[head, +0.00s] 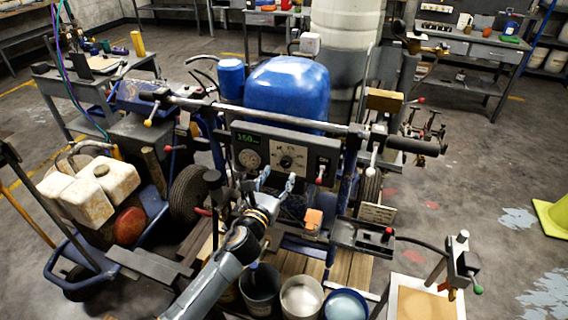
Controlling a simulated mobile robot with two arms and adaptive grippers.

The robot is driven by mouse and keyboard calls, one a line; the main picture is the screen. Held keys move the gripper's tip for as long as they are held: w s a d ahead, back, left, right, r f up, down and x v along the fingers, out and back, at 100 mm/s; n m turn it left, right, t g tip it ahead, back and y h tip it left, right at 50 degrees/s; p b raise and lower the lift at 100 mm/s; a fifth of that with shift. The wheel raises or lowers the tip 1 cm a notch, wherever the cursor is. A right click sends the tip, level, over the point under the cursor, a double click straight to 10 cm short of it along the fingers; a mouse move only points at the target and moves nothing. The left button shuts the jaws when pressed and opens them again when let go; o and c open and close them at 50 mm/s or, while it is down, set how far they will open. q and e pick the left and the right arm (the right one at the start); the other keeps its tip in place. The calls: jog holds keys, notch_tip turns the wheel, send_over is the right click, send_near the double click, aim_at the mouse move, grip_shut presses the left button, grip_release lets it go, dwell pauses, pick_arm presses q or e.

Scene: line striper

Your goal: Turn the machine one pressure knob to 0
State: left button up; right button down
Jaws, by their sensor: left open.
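The line striper machine stands in front of me, with a dark control panel (316,150) below its blue tank (288,88). The panel carries a green digital display reading about 150, a round gauge (250,159) and a black pressure knob (286,162) on a light dial plate. The setting that the knob points to is too small to read. My left gripper (276,181) is open, its fingers pointing up just below and slightly left of the knob. It looks empty, and I cannot tell whether it touches the panel. My right gripper does not show.
A handlebar (270,118) crosses above the panel, with a black grip at right. A small red-tipped lever (320,174) is at the panel's right. Several buckets (301,297) stand below. A cart with stained containers (105,182) is at left. Open floor lies at right.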

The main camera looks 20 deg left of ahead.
aim_at(285, 165)
pick_arm(q)
jog(key=w, duration=0.4)
jog(key=shift+w+d, duration=0.1)
jog(key=shift+w, duration=0.5)
grip_shut()
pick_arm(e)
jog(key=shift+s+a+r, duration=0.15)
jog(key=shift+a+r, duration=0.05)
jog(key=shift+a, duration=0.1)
